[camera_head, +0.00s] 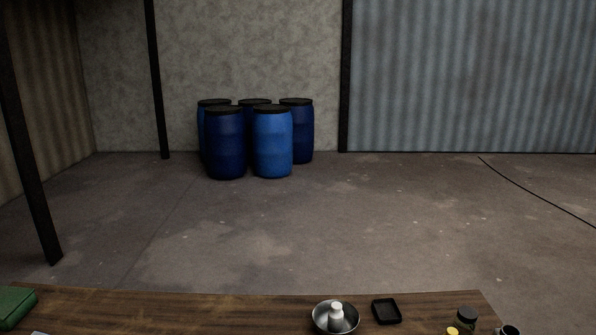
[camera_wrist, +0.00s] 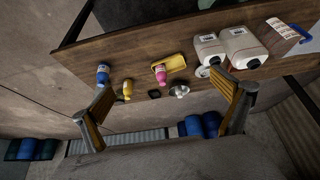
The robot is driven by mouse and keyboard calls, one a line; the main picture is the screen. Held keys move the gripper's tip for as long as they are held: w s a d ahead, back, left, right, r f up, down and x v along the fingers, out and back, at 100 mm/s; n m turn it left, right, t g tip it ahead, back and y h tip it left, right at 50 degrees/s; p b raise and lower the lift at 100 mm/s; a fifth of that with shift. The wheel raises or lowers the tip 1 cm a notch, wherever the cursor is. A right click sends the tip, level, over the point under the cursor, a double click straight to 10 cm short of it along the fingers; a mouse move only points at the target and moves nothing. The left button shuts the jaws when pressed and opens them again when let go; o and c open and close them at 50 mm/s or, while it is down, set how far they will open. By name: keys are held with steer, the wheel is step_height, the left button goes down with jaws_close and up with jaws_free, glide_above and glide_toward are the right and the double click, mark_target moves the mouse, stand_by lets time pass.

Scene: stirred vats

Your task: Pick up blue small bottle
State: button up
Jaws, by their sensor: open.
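In the wrist view, a small blue bottle (camera_wrist: 102,74) with a pale label stands on the wooden table (camera_wrist: 120,48), left of the middle. My gripper (camera_wrist: 165,88) is open and empty, its two fingers spread wide at left and right. The left fingertip appears just below the blue bottle in the picture, but the bottle looks farther off and apart from it. I cannot make out the blue bottle in the head view, and my gripper does not show there.
A yellow bottle (camera_wrist: 127,89), pink bottle (camera_wrist: 160,73), yellow sponge-like block (camera_wrist: 177,63), and white jugs (camera_wrist: 242,46) share the table. The head view shows a metal bowl (camera_head: 320,322), black tray (camera_head: 386,311), dark-lidded jar (camera_head: 467,317) and blue barrels (camera_head: 272,145) beyond.

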steer(key=c, duration=1.7)
